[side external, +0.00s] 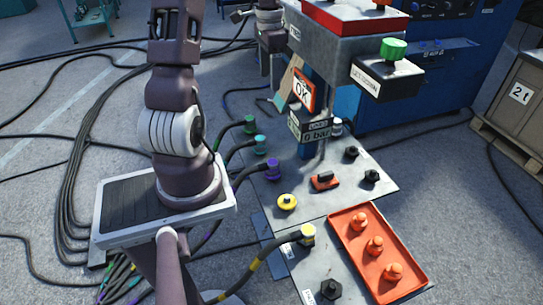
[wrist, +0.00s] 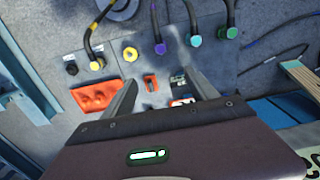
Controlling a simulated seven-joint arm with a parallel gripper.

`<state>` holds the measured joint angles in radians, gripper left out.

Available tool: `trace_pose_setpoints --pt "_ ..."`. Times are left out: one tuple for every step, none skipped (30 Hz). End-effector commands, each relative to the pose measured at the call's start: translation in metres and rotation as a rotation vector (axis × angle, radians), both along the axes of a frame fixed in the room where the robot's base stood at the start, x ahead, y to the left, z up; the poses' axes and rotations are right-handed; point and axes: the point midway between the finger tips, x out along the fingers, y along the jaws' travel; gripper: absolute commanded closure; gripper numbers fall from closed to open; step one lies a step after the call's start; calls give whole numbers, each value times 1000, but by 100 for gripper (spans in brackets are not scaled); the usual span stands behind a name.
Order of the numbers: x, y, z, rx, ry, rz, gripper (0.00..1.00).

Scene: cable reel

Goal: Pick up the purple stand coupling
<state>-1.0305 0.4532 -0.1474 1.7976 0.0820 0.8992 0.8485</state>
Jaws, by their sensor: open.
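The purple stand coupling (side external: 272,170) stands at the left edge of the grey panel in the side external view, with a dark cable running from it to the left. It also shows in the wrist view (wrist: 160,48), above the middle of the picture and beyond my fingertips. My gripper (wrist: 160,75) is open and empty, its two fingers spread apart over the panel. The purple coupling is clear of both fingers.
A teal coupling (side external: 261,144) and a green coupling (side external: 249,125) stand in line with the purple one. A yellow ring (side external: 287,202), yellow coupling (side external: 307,235), orange device (side external: 324,181) and red tray (side external: 340,221) are nearby. A post with signs (side external: 313,131) rises behind.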

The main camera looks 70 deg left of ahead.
Motion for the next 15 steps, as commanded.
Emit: trace_pose_setpoints --pt "-2 -3 -30 -13 8 1 33" --pt "-2 -3 -49 -14 9 -1 33" --pt "-2 -4 -77 -16 10 0 33" --pt "-3 -4 -97 -16 11 -1 33" --pt "-3 -5 -117 -16 11 0 33" --pt "-3 -5 -144 -15 10 -1 33" --pt "-3 -4 -164 -14 11 -1 33" --pt "-3 -4 -183 -13 10 -1 33" --pt "-3 -4 -207 -11 9 0 33" --pt "-2 -3 -225 -9 8 0 33" --pt "-2 -3 -239 -7 6 0 33" --pt "-1 -2 -256 -4 5 1 33" --pt "-1 -2 -265 -3 4 1 33" --pt "-1 -1 -273 -2 3 1 33" --pt "0 -1 -281 -1 1 1 33"
